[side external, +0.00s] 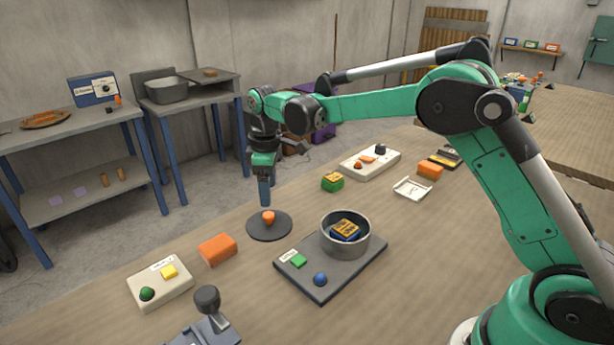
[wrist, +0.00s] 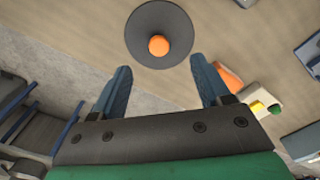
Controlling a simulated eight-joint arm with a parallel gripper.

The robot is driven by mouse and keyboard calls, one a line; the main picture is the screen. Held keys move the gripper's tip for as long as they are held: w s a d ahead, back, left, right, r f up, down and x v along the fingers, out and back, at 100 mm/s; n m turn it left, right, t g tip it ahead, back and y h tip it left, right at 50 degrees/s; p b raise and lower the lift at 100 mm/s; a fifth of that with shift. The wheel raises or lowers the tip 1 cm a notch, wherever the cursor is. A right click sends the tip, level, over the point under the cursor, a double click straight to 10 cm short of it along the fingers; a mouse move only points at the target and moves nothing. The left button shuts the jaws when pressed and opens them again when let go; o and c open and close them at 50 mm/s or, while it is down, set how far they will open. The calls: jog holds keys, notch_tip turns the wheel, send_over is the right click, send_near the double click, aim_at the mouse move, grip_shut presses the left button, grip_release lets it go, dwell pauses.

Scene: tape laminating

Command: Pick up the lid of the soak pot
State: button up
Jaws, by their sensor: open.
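The lid (side external: 269,226) is a dark grey disc with an orange knob (side external: 268,217) at its centre, lying on the table left of the pot. In the wrist view the lid (wrist: 159,36) is at the top middle, ahead of the fingertips. The soak pot (side external: 346,237) is a grey round pot, uncovered, with a blue and orange block (side external: 345,229) inside, standing on a dark base plate. My gripper (side external: 265,203) hangs just above the lid's knob, fingers pointing down. In the wrist view the blue fingers of my gripper (wrist: 160,75) are apart with nothing between them.
An orange block (side external: 217,249) and a white box with a green button and yellow square (side external: 160,285) are left of the lid. A lever device (side external: 206,315) stands at the front. The pot's base (side external: 322,287) has coloured buttons.

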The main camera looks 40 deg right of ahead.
aim_at(268, 215)
jog(key=shift+w+f, duration=0.3)
jog(key=shift+f, duration=3.3)
grip_shut()
